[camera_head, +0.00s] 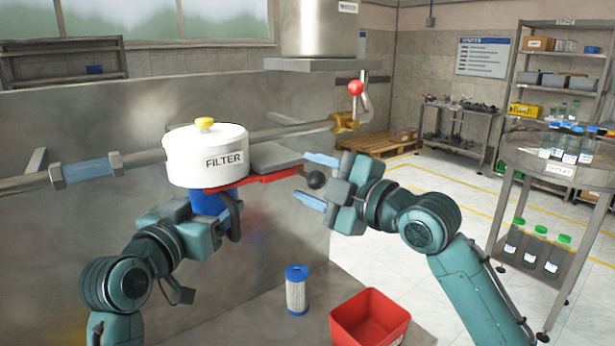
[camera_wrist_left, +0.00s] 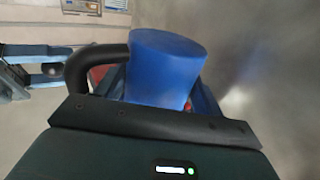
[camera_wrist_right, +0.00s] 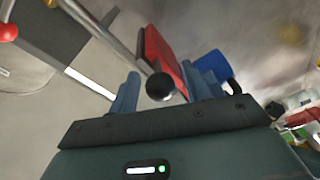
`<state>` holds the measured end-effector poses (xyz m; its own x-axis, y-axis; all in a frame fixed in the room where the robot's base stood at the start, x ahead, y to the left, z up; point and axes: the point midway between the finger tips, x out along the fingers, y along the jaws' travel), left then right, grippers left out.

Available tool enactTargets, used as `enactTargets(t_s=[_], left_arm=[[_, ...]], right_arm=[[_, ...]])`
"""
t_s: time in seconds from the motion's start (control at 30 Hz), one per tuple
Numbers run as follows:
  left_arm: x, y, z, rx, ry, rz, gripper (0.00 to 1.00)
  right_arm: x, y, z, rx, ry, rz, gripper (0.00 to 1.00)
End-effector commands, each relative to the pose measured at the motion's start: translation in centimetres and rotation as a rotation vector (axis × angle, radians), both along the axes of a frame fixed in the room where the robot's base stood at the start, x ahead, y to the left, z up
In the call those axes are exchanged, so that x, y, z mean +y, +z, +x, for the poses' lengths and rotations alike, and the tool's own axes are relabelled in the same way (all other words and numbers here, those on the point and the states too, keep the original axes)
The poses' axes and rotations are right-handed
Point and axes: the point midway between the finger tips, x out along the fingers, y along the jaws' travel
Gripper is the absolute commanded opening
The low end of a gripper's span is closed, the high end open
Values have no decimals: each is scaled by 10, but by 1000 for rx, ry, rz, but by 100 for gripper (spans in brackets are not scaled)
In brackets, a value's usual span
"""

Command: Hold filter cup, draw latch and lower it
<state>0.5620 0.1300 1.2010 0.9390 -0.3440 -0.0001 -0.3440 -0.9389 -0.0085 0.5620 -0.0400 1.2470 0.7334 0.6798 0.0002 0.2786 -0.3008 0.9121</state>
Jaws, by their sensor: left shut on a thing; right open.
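The blue filter cup (camera_head: 207,202) hangs under the white housing marked FILTER (camera_head: 205,158). It also shows in the left wrist view (camera_wrist_left: 167,68). My left gripper (camera_head: 210,218) is shut on the cup, just below the housing; its fingers are partly hidden. A black curved handle (camera_wrist_left: 88,65) stands out from the cup's side. The red latch (camera_head: 262,180) reaches right from under the housing and ends in a black ball knob (camera_head: 316,180). My right gripper (camera_head: 313,181) is open, with the knob between its fingers; the knob shows between them in the right wrist view (camera_wrist_right: 160,87).
A blue-capped filter cartridge (camera_head: 297,290) stands on the counter below, left of a red bin (camera_head: 369,322). A pipe (camera_head: 288,131) with a red-knobbed valve (camera_head: 355,88) runs behind. A bottle cart (camera_head: 560,160) stands at the right.

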Motion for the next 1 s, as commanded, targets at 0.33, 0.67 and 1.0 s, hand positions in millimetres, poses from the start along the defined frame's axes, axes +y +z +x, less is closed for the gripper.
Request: enactTargets(t_s=[0.33, 0.67, 1.0], left_arm=[[0, 0, 0, 1, 1, 0, 42], [0, 0, 0, 1, 1, 0, 42], [0, 0, 0, 1, 1, 0, 42]], right_arm=[[10, 0, 10, 1, 0, -1, 48], [10, 0, 10, 1, 0, -1, 31], [10, 0, 10, 1, 0, -1, 3]])
